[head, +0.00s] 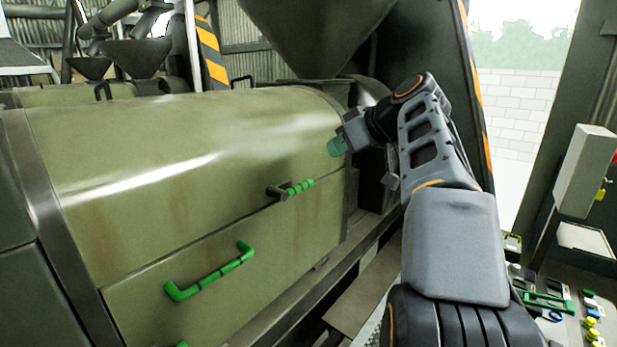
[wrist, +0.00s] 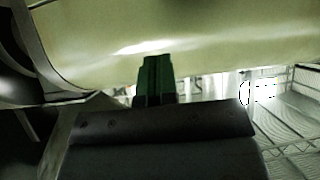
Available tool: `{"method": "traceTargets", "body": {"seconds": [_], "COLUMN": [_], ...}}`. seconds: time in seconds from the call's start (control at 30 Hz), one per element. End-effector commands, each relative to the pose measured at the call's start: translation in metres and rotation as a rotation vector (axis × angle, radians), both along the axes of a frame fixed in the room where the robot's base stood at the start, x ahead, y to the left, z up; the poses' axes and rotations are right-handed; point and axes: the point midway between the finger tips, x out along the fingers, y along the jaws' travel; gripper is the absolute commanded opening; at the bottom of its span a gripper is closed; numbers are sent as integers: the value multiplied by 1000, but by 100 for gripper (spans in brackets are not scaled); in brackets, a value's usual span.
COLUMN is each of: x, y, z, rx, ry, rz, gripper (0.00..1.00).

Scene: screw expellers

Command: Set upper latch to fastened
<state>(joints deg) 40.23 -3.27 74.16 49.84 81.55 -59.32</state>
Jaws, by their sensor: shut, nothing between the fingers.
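The upper latch (head: 279,192) is on the front of the olive-green machine cover (head: 190,150), at the seam between the curved upper part and the lower panel. It has a dark round pivot and a ribbed green grip (head: 301,187) that points right along the seam. My gripper (head: 336,147) is above and right of the latch, apart from it, near the cover's right end. Its green fingers are shut with nothing between them; they also show in the wrist view (wrist: 155,78), in front of the cover (wrist: 200,25). The latch is not discernible in the wrist view.
A green bar handle (head: 210,272) sticks out from the lower panel, below left of the latch. A hopper (head: 315,35) rises behind the cover. A control panel (head: 560,300) with coloured buttons is at lower right. The space before the latch looks clear.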

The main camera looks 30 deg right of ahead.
Motion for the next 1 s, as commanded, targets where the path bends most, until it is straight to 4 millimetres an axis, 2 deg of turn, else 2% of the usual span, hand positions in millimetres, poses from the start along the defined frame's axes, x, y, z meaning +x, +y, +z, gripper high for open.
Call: {"method": "traceTargets", "body": {"seconds": [0.47, 0.7, 1.0], "x": [65, 68, 70], "y": [32, 33, 33], "z": [-48, -76, -86], "rx": [2, 1, -1], "ry": [4, 3, 1], "rz": [3, -1, -1], "gripper": [0, 0, 0]}}
